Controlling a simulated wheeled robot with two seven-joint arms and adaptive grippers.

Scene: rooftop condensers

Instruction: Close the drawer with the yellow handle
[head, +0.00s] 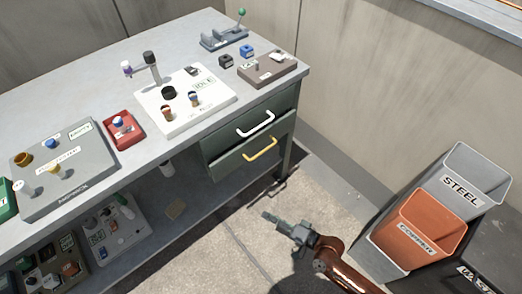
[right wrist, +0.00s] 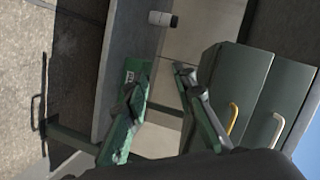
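The drawer with the yellow handle (head: 232,170) is the lower of two in the green-grey unit under the bench. Its front seems to stand out a little from the upper drawer; how far is hard to tell. The yellow handle (head: 261,149) also shows in the right wrist view (right wrist: 232,120). My right gripper (head: 270,217) is low over the floor, in front of and below the drawer, apart from it. In the right wrist view its two fingers (right wrist: 160,95) are spread with nothing between them. My left gripper is not in view.
The upper drawer has a white handle (head: 256,124). The bench top (head: 110,75) carries several control panels. A bench leg (head: 286,160) stands right of the drawers. Steel (head: 462,188) and copper (head: 420,235) bins stand at the right. Floor (head: 220,230) before the drawers is clear.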

